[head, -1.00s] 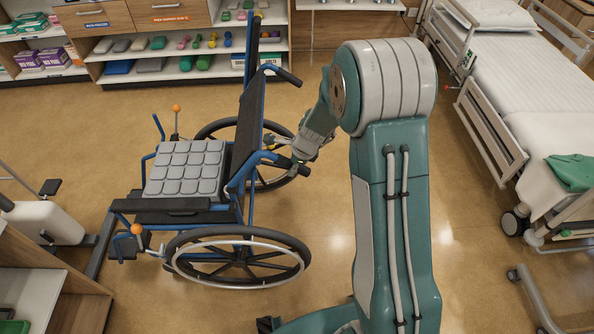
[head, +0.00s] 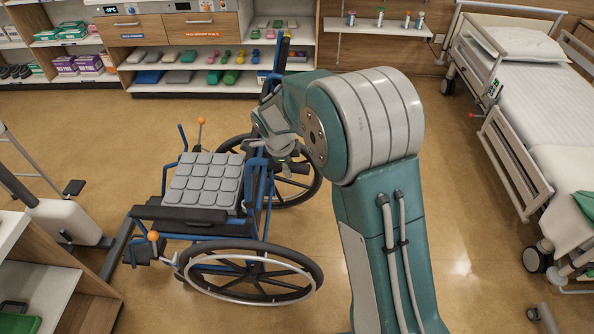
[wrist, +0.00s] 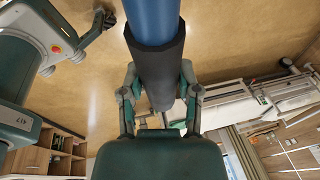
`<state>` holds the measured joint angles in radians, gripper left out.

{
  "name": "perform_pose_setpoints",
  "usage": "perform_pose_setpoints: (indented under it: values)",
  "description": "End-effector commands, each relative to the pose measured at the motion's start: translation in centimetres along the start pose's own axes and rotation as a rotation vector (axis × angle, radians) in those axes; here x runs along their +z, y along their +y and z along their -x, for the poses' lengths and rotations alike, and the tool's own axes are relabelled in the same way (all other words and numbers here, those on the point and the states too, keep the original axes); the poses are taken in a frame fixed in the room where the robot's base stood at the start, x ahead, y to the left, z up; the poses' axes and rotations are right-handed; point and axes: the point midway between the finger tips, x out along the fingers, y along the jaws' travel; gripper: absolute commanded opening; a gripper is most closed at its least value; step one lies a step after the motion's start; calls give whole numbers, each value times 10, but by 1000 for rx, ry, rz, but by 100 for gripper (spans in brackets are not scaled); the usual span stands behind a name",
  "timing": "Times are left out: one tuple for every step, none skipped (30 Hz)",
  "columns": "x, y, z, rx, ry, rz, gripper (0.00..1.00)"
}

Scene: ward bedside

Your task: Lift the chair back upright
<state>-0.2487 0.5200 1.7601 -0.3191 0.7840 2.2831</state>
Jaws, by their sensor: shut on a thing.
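The wheelchair (head: 262,222) stands on its wheels at the left in the head view, with a grey cushioned seat (head: 203,184) and blue frame. Its chair back rises at the right end of the seat; a blue upright (head: 283,52) of it shows behind my arm. My arm hides much of the back, so its exact tilt is hard to tell. My gripper (head: 286,160) is at the near side of the back. In the wrist view, my gripper (wrist: 160,88) is shut around the black sleeve of a push handle (wrist: 155,55) on a blue tube.
Shelves with small supplies (head: 205,75) stand along the far wall. A bed (head: 535,110) with side rails is at the right. A wooden shelf unit (head: 60,280) is at the near left. The floor between wheelchair and bed is open.

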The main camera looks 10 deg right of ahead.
Motion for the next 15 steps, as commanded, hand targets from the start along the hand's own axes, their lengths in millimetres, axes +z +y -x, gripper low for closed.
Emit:
perform_pose_setpoints:
  values:
    - [7, -2, 3, -10, 10, 6, 0]
    - [9, -2, 5, -11, 22, 9, 0]
    - [11, -3, 6, -11, 36, 10, 0]
    - [12, -3, 8, -11, 46, 11, 0]
    - [14, -3, 9, -11, 56, 14, 0]
    - [16, -3, 10, -12, 67, 16, 0]
    - [17, -3, 11, -12, 74, 17, 0]
    - [18, -3, 12, -12, 81, 17, 0]
    - [19, -3, 13, -12, 89, 19, 0]
    - [19, -3, 13, -13, 94, 20, 0]
    - [20, -3, 14, -12, 98, 21, 0]
    - [20, -3, 14, -12, 103, 21, 0]
    - [21, -3, 14, -12, 105, 22, 0]
    - [21, -3, 14, -11, 107, 22, 0]
    - [21, -3, 15, -11, 108, 22, 0]
